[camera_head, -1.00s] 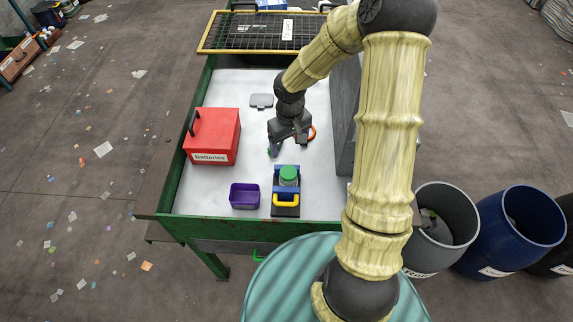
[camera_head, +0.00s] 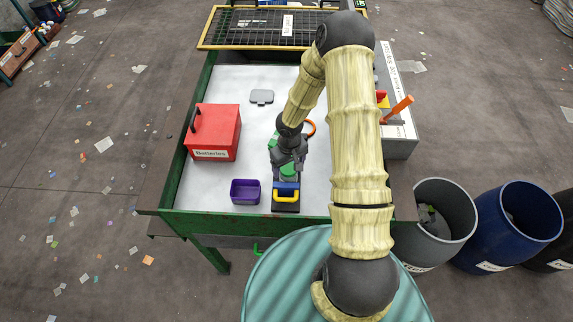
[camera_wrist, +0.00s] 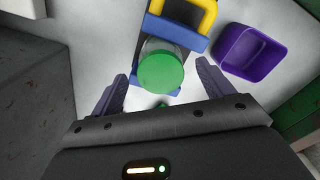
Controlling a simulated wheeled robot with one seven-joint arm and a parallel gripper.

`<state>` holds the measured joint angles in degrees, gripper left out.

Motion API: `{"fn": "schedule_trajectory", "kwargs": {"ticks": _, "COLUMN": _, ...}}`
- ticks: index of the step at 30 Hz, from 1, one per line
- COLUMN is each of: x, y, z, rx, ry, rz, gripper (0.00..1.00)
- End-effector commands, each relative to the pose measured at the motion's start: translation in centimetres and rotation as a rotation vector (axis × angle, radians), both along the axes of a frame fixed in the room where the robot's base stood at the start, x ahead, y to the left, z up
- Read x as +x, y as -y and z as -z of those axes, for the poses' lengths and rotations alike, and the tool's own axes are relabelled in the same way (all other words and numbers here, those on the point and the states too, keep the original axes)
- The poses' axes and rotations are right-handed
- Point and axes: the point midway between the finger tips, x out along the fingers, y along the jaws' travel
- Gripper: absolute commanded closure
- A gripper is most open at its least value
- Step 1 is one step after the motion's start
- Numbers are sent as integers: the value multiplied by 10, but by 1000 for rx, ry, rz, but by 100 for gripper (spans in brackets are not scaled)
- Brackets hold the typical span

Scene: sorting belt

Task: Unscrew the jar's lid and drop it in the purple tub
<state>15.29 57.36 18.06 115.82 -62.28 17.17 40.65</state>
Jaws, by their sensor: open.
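The jar (camera_wrist: 176,47) has a round green lid (camera_wrist: 161,71) and stands in a blue holder with a yellow handle (camera_head: 286,197). The lid also shows in the head view (camera_head: 288,170), partly behind my gripper. My gripper (camera_wrist: 164,88) is open, with one finger on each side of the lid and clear gaps between. In the head view my gripper (camera_head: 287,165) is over the jar. I cannot tell its exact height above the lid. The empty purple tub (camera_head: 245,191) stands just left of the holder. It shows to the right in the wrist view (camera_wrist: 250,53).
A red batteries box (camera_head: 212,132) stands at the left of the white table (camera_head: 240,90). A grey flat piece (camera_head: 262,97) lies behind. An orange ring (camera_head: 309,128) is beside my wrist.

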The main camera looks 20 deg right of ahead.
Motion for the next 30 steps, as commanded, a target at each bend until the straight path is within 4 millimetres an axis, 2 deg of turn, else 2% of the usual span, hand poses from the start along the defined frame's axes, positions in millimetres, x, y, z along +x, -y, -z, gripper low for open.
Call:
{"fn": "schedule_trajectory", "kwargs": {"ticks": 6, "x": 0, "y": 0, "z": 0, "rx": 0, "ry": 0, "rz": 0, "gripper": 20}}
{"fn": "schedule_trajectory", "kwargs": {"ticks": 8, "x": 0, "y": 0, "z": 0, "rx": 0, "ry": 0, "rz": 0, "gripper": 30}}
{"fn": "schedule_trajectory", "kwargs": {"ticks": 12, "x": 0, "y": 0, "z": 0, "rx": 0, "ry": 0, "rz": 0, "gripper": 58}}
{"fn": "schedule_trajectory", "kwargs": {"ticks": 14, "x": 0, "y": 0, "z": 0, "rx": 0, "ry": 0, "rz": 0, "gripper": 68}}
{"fn": "schedule_trajectory", "kwargs": {"ticks": 30, "x": 0, "y": 0, "z": 1, "rx": 0, "ry": 1, "rz": 0, "gripper": 71}}
